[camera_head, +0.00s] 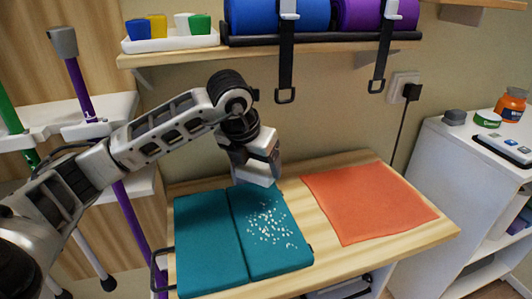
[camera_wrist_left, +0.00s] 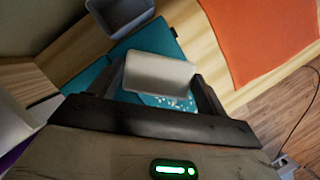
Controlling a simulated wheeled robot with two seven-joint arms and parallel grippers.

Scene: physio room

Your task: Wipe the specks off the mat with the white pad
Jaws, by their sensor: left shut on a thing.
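The teal folded mat (camera_head: 208,243) lies on the wooden table. Many white specks (camera_head: 268,226) are scattered over its right panel, and some show below the pad in the left wrist view (camera_wrist_left: 170,102). My left gripper (camera_head: 250,166) is over the far edge of the mat's right panel. It is shut on the white pad (camera_wrist_left: 158,74), which sits between its two fingers. In the head view the pad (camera_head: 257,174) is partly hidden by the gripper, and I cannot tell whether it touches the mat. My right gripper is in neither view.
An orange cloth (camera_head: 368,200) lies flat right of the mat. A grey container (camera_wrist_left: 122,14) shows beyond the pad in the wrist view. A shelf (camera_head: 190,55) with straps (camera_head: 286,60) hangs above the table (camera_head: 432,235). A white cabinet (camera_head: 440,160) stands at the right.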

